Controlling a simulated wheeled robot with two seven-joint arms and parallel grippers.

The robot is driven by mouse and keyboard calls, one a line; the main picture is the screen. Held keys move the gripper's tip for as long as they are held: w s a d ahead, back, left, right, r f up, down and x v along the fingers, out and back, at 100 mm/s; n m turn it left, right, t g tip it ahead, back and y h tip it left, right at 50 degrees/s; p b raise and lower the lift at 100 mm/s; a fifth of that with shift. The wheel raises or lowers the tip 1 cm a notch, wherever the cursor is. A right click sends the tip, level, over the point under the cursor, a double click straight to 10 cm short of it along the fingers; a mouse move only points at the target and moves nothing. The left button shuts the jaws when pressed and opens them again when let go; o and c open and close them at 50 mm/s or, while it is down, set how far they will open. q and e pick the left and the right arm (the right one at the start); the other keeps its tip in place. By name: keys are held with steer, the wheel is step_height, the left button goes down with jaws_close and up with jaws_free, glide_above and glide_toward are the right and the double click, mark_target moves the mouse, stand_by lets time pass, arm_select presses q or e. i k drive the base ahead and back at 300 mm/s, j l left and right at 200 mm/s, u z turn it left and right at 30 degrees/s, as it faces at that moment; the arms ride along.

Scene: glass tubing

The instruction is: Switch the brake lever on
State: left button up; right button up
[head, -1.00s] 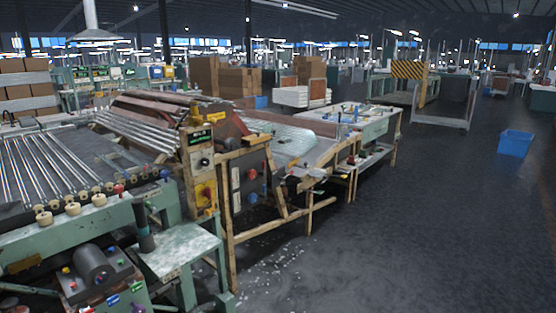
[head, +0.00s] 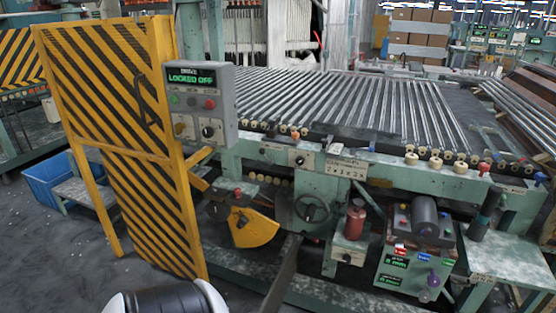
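No part clearly labelled as the brake lever can be made out. A yellow quadrant-shaped plate (head: 252,228) sits low on the green machine, left of a handwheel (head: 311,208). A dark slanted bar (head: 282,275) rises in front of the machine's lower frame; I cannot tell whether it is the lever. A grey control box (head: 201,104) shows "DRIVE LOCKED OFF" in green, with buttons and knobs below. Neither of my grippers is in view.
A yellow-and-black striped guard panel (head: 130,150) stands at the left, beside the control box. A blue bin (head: 60,180) is behind it. The green machine (head: 300,160) carries rows of glass tubes (head: 340,100). A green side table (head: 512,250) stands at the right. Dark floor shows at lower left.

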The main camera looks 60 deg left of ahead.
mark_target(303, 234)
steer(key=u, duration=1.7)
steer(key=i+l+u, duration=0.15)
steer(key=i+u, duration=0.25)
steer(key=i+l+u, duration=0.4)
steer(key=i, duration=0.2)
steer(key=j, duration=0.1)
